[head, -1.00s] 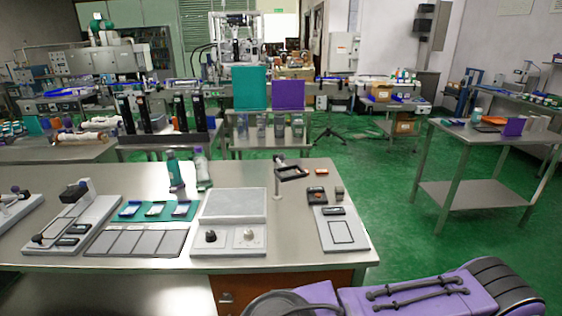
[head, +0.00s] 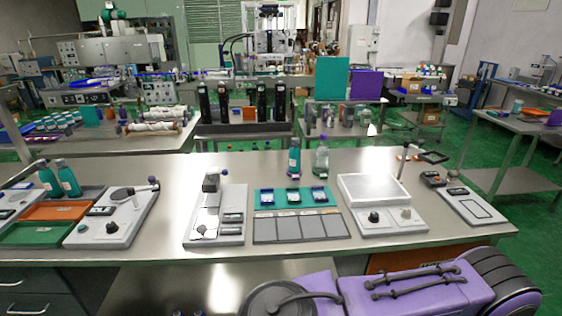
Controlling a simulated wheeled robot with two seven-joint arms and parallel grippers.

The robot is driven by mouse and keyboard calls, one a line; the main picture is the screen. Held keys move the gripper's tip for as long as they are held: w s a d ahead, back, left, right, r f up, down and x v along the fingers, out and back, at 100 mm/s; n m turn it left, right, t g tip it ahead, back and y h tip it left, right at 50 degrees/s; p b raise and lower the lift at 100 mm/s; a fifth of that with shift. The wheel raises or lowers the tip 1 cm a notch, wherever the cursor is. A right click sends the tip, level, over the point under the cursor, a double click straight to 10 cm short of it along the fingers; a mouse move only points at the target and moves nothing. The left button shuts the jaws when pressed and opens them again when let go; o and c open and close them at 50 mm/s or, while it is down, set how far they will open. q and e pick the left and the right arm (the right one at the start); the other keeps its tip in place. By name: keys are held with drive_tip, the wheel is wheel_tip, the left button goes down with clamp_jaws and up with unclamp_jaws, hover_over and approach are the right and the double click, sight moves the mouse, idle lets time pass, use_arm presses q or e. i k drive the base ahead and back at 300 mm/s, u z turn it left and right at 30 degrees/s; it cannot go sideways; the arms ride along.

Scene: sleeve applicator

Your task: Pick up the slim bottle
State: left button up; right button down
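Two more teal bottles stand side by side at the far left, a left one (head: 48,178) and a right one (head: 68,177). I cannot tell which of these is the slim bottle. Neither of my grippers is in view.
In front of the middle bottles are a teal tray (head: 260,197) and a grey panelled mat (head: 300,229). A white device (head: 217,222) stands left, a scale-like device (head: 375,188) right. Orange (head: 57,211) and green (head: 30,233) trays lie far left. Table behind the devices is mostly clear.

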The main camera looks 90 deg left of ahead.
sight(294, 151)
drive_tip(key=k, duration=0.35)
drive_tip(key=u, duration=0.9)
